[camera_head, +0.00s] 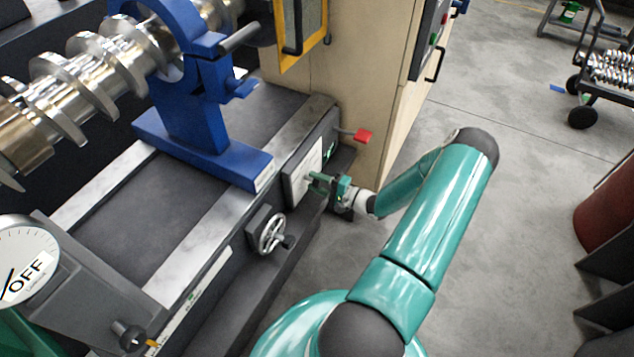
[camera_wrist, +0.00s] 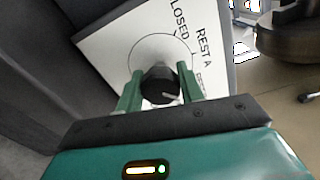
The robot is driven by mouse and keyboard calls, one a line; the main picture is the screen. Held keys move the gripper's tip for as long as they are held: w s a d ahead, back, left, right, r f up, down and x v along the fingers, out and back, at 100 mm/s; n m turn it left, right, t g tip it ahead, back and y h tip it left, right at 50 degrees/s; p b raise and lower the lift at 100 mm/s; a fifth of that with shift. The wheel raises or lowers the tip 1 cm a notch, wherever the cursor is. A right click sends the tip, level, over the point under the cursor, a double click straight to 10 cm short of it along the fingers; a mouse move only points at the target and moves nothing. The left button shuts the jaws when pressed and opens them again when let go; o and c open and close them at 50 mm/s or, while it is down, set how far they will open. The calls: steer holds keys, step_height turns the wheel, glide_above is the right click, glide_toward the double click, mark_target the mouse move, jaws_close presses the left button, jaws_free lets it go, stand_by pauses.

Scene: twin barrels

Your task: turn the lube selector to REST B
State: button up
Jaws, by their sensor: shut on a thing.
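The lube selector is a round black knob (camera_wrist: 160,86) with a pale pointer line, on a white plate (camera_wrist: 105,55) printed CLOSED, REST A and a third label partly hidden by my gripper. The pointer line slants to the lower right in the wrist view; I cannot tell exactly which mark it meets. My gripper (camera_wrist: 160,92) has its two green fingers on either side of the knob, shut on it. In the head view, my gripper (camera_head: 318,182) reaches the white plate (camera_head: 298,177) on the side of the machine bed; the knob is hidden there.
A handwheel (camera_head: 271,234) sits left of the plate, and a red-tipped lever (camera_head: 361,136) sticks out above right. A blue stand (camera_head: 205,155) holds a large screw (camera_head: 95,70) above the bed.

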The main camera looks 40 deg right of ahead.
steer(key=shift+d, duration=0.1)
steer(key=o, duration=1)
steer(key=v, duration=1.3)
steer(key=shift+s, duration=0.45)
